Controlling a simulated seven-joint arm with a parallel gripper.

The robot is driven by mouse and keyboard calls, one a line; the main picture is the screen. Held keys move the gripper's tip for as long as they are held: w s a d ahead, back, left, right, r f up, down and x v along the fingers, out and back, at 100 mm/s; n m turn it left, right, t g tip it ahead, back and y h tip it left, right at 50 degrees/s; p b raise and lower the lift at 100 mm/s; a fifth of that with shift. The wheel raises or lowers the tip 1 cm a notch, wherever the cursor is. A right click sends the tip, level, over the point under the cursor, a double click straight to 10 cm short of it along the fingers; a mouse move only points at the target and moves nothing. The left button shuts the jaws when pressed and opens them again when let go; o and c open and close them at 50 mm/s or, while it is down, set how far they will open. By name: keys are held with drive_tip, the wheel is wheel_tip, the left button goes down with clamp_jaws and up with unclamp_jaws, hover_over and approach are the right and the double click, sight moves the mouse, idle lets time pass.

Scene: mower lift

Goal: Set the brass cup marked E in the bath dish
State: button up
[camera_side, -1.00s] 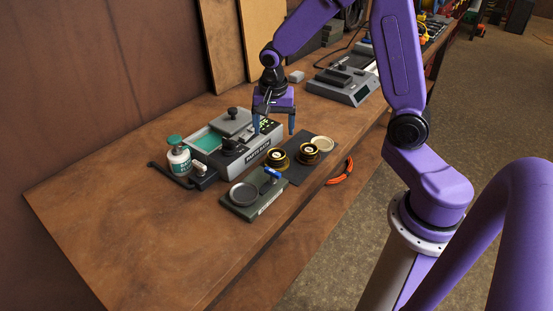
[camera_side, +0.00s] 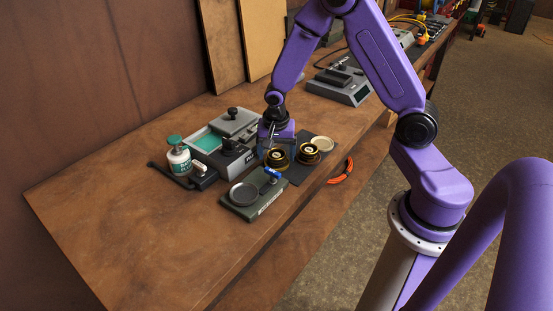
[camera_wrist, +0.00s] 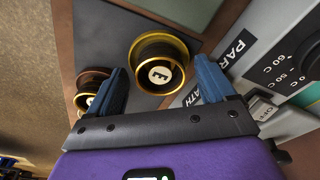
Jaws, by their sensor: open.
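The brass cup marked E (camera_wrist: 160,75) stands upright on a dark mat, its letter facing up. It appears to be the left cup (camera_side: 277,157) in the side view. My gripper (camera_wrist: 160,66) is open, pointing down, with one blue finger on each side of cup E in the wrist view. In the side view my gripper (camera_side: 278,149) is right at this cup; contact cannot be told. The bath unit (camera_side: 229,158) stands just left of it, with a teal basin (camera_side: 207,140). Its lettering is partly hidden.
A second brass cup (camera_side: 308,153) stands close to the right, also seen in the wrist view (camera_wrist: 90,85). The front-left bench (camera_side: 130,235) is clear.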

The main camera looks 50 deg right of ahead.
drive_tip(key=shift+f, duration=0.1)
drive_tip(key=c, duration=1.2)
